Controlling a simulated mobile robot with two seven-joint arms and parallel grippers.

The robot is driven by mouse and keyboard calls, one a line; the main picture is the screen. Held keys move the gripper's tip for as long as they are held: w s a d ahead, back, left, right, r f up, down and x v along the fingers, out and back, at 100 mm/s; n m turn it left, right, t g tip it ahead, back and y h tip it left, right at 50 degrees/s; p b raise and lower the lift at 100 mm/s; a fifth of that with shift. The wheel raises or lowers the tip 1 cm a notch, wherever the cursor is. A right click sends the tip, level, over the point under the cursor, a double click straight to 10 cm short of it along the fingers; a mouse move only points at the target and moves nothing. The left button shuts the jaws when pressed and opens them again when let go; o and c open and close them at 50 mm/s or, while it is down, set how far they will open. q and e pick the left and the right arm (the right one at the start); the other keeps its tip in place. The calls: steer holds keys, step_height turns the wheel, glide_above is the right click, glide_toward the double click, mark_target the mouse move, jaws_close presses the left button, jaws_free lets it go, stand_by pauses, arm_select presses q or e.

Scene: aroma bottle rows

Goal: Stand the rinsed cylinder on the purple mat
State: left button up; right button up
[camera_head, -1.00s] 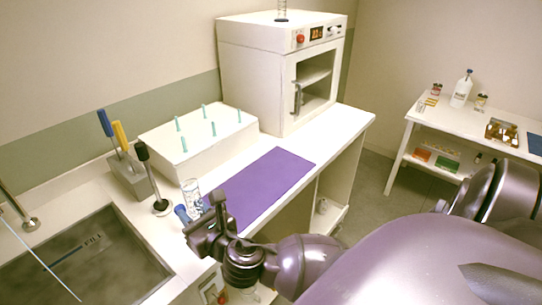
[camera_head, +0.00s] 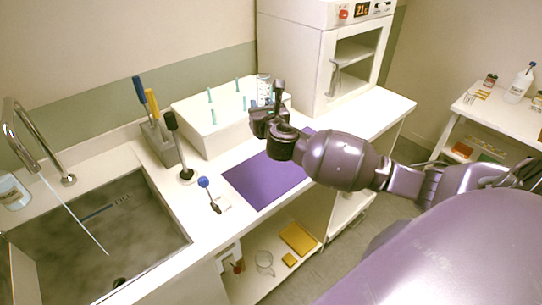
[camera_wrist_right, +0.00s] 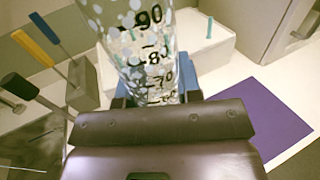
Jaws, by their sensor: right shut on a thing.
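My right gripper (camera_head: 268,110) is shut on the clear graduated cylinder (camera_head: 263,87), which stands about upright in the jaws. In the right wrist view the cylinder (camera_wrist_right: 138,45) shows black numbers and water drops; its lower end is hidden by the gripper. The purple mat (camera_head: 262,180) lies flat and bare on the counter. In the head view, the gripper appears at the mat's back edge, raised above the counter; its exact height is unclear. The mat also shows at the right of the right wrist view (camera_wrist_right: 262,118). My left gripper is not in view.
A white peg rack (camera_head: 205,130) stands behind the mat, an oven (camera_head: 320,55) to its right. Left are a brush holder (camera_head: 162,145), a black-topped stand (camera_head: 178,150), a small blue-knobbed item (camera_head: 208,192) and the sink (camera_head: 100,240) with running water.

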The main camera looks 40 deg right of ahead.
arm_select(q)
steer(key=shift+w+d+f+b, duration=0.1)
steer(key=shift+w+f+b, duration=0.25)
steer(key=shift+b, duration=0.3)
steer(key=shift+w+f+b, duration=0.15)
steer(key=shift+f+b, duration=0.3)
steer(key=shift+b, duration=0.2)
arm_select(e)
steer(key=shift+f, duration=8.4)
steer(key=shift+f, duration=0.15)
steer(key=o, duration=1)
steer(key=shift+c, duration=0.2)
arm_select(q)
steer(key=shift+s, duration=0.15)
